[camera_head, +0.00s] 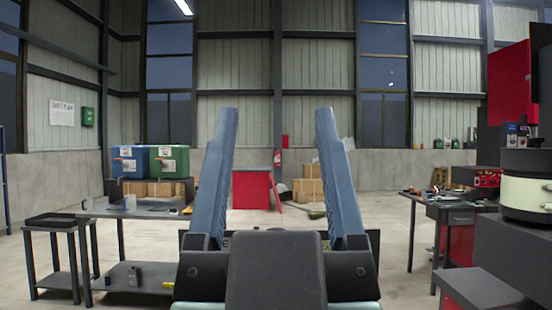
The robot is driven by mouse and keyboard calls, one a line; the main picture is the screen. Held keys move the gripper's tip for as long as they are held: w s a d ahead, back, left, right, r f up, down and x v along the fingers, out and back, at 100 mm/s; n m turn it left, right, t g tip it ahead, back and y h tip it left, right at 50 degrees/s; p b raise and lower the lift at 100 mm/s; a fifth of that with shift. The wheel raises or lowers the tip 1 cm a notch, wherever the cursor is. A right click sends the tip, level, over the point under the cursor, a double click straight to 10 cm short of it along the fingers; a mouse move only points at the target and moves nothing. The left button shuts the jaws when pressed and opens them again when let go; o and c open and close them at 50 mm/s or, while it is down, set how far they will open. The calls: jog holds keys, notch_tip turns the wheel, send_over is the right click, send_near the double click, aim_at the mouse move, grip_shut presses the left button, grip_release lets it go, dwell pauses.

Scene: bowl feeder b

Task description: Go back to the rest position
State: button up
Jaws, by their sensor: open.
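My gripper (277,115) is in the middle of the head view. Its two long blue-grey fingers stand up, wide apart, with a dark block between their bases. The gripper is open, and nothing is held between the fingers. Through the gap I see the far side of the hall. The fingers and their base hide part of the floor and the middle background.
At left stands a grey table (150,214) with a blue bin (130,162) and a green bin (169,162) behind. A lower side table (50,223) adjoins it. A cluttered workbench (450,208) and a cream-and-black drum (526,190) stand right. Floor between is mostly clear.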

notch_tip(320, 180, up, 19)
jog(key=p, duration=1.8)
jog(key=shift+f, duration=0.2)
